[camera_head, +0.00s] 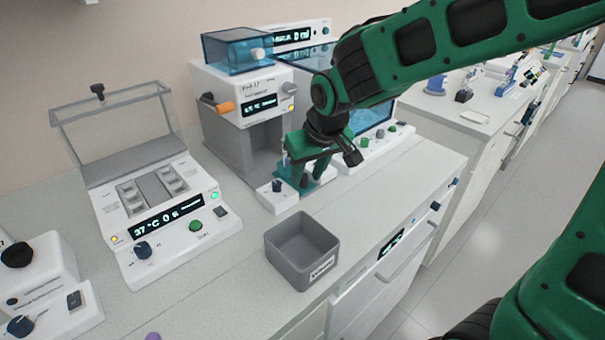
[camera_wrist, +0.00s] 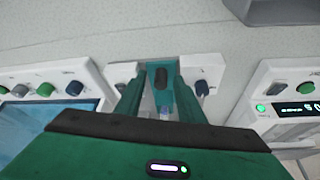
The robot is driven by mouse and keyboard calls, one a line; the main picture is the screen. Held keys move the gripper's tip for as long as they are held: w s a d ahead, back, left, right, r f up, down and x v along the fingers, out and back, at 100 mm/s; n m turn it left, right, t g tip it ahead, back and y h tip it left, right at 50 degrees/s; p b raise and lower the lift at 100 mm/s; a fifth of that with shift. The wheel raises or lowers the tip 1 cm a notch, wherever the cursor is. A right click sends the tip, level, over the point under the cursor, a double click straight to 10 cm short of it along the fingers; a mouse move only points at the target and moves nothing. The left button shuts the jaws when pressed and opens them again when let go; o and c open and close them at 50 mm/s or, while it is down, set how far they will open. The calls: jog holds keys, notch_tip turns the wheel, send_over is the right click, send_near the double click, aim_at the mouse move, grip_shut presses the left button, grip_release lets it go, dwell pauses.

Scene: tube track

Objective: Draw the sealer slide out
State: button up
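The sealer (camera_head: 247,85) is a white box with a blue clear top, an orange handle on its left and a lit display. Its teal slide (camera_head: 326,172) lies low at the front, over the white base. In the wrist view the slide (camera_wrist: 179,73) has a dark upright knob (camera_wrist: 162,77) at its outer end. A small pale bluish item, perhaps a tube, shows behind the knob. My gripper (camera_head: 298,172) points down at the slide. In the wrist view its fingers (camera_wrist: 161,88) stand apart on either side of the slide, apparently without closing on the knob.
A grey open bin (camera_head: 300,250) stands on the bench in front of the sealer. A heater block with a raised clear lid (camera_head: 160,205) is at the left. A device with a blue screen (camera_head: 368,118) is close at the right. Bare bench lies around the bin.

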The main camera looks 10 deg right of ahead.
jog(key=shift+r, duration=0.2)
jog(key=v, duration=1)
jog(key=shift+r, duration=0.15)
jog(key=shift+s+d, duration=0.1)
